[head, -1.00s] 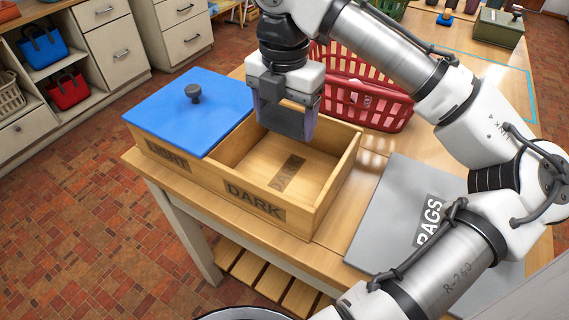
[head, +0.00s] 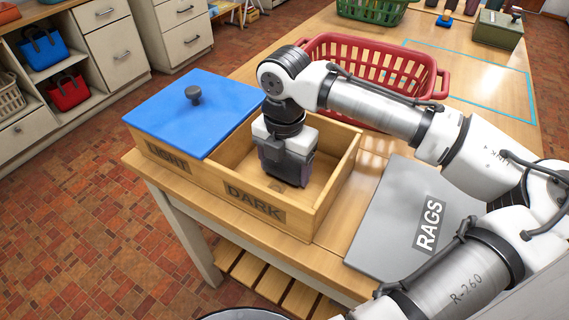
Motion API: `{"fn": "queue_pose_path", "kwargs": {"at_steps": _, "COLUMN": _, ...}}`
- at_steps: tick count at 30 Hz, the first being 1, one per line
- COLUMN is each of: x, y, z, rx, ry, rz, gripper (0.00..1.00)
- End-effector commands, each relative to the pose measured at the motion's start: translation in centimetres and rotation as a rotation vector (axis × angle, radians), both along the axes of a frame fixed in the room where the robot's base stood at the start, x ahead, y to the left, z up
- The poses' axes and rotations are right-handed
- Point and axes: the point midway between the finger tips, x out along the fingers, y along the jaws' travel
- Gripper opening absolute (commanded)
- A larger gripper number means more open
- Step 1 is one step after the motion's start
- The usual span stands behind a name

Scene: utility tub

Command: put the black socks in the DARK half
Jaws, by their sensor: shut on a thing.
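The wooden tub has two halves. The DARK half (head: 318,212) is open, and the LIGHT half (head: 165,158) is covered by a blue lid (head: 190,105) with a dark knob. My gripper (head: 284,178) points down inside the DARK half, low and close to its floor. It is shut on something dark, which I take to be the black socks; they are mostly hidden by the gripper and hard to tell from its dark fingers. I cannot tell whether they touch the floor.
A red basket (head: 440,84) stands behind the tub, with a green basket (head: 372,10) farther back. A grey RAGS panel (head: 400,215) lies to the right. A blue outlined area (head: 480,62) marks the table. A green box (head: 498,28) stands at the far right.

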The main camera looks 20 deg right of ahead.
Motion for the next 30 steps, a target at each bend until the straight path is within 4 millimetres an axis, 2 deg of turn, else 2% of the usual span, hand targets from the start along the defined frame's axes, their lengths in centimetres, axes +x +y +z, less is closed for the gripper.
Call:
{"fn": "queue_pose_path", "kwargs": {"at_steps": 5, "x": 0.0, "y": 0.0, "z": -0.4, "rx": 0.002, "ry": 0.0, "rz": 0.001, "gripper": 0.52}}
{"fn": "queue_pose_path", "kwargs": {"at_steps": 6, "x": 0.0, "y": 0.0, "z": -0.4, "rx": 0.001, "ry": 0.0, "rz": 0.0, "gripper": 0.78}}
{"fn": "queue_pose_path", "kwargs": {"at_steps": 10, "x": 0.0, "y": 0.0, "z": -0.3, "rx": 0.001, "ry": 0.001, "rz": 0.0, "gripper": 0.95}}
{"fn": "queue_pose_path", "kwargs": {"at_steps": 22, "x": 0.0, "y": -0.1, "z": 0.2, "rx": -0.002, "ry": 0.0, "rz": -0.001, "gripper": 0.96}}
{"fn": "queue_pose_path", "kwargs": {"at_steps": 26, "x": 0.1, "y": 0.0, "z": 2.3, "rx": 0.001, "ry": -0.004, "rz": -0.001, "gripper": 0.96}}
{"fn": "queue_pose_path", "kwargs": {"at_steps": 30, "x": 0.1, "y": 0.0, "z": 5.4, "rx": 0.0, "ry": -0.004, "rz": 0.0, "gripper": 0.96}}
